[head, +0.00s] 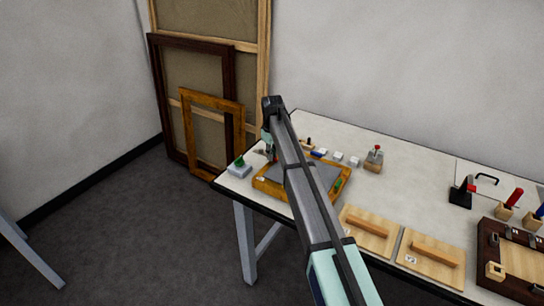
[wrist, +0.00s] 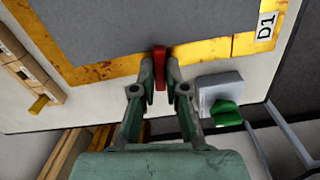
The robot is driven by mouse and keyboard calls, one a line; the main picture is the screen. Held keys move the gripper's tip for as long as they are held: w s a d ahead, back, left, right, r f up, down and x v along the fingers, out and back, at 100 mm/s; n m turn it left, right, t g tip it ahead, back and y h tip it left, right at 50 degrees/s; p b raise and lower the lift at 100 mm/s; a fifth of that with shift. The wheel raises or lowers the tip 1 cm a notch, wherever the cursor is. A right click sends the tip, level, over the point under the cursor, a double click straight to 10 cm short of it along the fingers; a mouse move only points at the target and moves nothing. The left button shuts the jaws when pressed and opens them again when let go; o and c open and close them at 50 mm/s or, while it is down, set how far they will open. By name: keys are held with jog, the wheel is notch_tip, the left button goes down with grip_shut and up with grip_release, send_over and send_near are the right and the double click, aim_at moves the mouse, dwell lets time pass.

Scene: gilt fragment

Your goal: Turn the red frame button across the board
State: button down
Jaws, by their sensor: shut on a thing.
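The red frame button (wrist: 159,68) is upright in the wrist view, at the edge of the gilt frame (wrist: 105,70) and the grey board (wrist: 120,25). My gripper (wrist: 161,78) is shut on it, one finger on each side. Its tip touches or overlaps the board's edge; I cannot tell which. In the head view the frame (head: 268,187) lies flat on the table with the board (head: 318,176) inside it. My arm hides part of both, and only a bit of red (head: 272,156) shows by my gripper. A green button (head: 338,184) sits on the frame's right side.
A grey block (wrist: 218,88) with a green piece (wrist: 226,113) stands close right of my gripper in the wrist view. Wooden blocks (wrist: 25,72) stand to the left. In the head view, wooden boards with handles (head: 370,230) lie right of the frame on the table (head: 420,165).

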jog(key=shift+n, duration=1)
jog(key=c, duration=1.2)
grip_release()
notch_tip(320, 180, up, 12)
